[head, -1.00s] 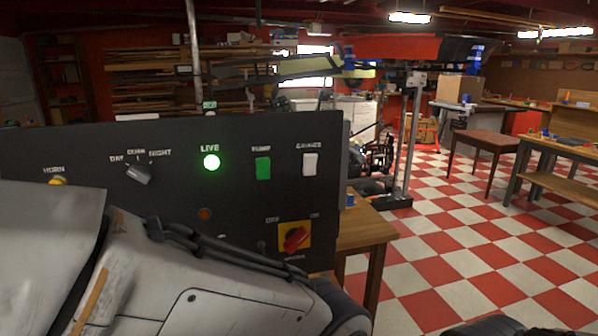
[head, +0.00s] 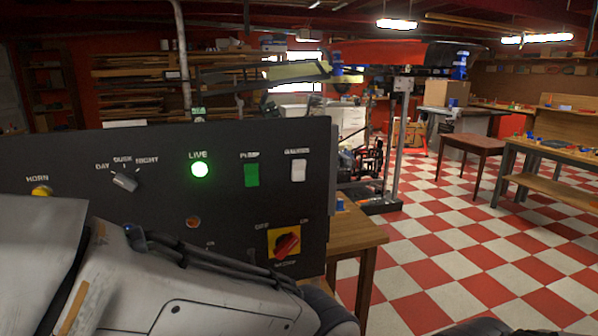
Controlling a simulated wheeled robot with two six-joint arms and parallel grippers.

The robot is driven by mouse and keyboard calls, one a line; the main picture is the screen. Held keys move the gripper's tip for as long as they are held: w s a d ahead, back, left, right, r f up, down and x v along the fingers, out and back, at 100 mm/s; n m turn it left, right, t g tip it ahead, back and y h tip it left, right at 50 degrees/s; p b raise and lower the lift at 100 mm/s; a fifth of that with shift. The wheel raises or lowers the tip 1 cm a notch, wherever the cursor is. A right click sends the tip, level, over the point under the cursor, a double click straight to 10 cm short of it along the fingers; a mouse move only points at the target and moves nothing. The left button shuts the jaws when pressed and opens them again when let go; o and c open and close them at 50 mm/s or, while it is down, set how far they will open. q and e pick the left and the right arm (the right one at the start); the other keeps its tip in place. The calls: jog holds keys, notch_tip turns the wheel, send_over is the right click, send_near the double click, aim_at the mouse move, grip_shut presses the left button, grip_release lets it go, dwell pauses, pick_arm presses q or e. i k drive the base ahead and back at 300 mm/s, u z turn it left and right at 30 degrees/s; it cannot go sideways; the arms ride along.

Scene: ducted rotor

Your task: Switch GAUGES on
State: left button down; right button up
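The dark control panel (head: 120,150) stands at the left in the head view. The GAUGES switch (head: 298,171) is a white rocker at its upper right, under its label. It is unlit, and its exact tilt is too small to tell. To its left is the green PUMP rocker (head: 251,175). Further left the round LIVE lamp (head: 199,169) glows green. My arm covers the lower left of the panel. Neither gripper shows in the view.
The panel also bears a yellow HORN button (head: 41,191), a DAY/DUSK/NIGHT knob (head: 125,180), an amber lamp (head: 193,222) and a red rotary switch (head: 287,245) on a yellow plate. A wooden table (head: 358,236) stands right of the panel. Checkered floor (head: 450,240) lies open at the right.

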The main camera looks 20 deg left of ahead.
aim_at(298, 166)
jog(key=z, duration=1.8)
jog(key=k, duration=0.85)
jog(key=u, duration=1.2)
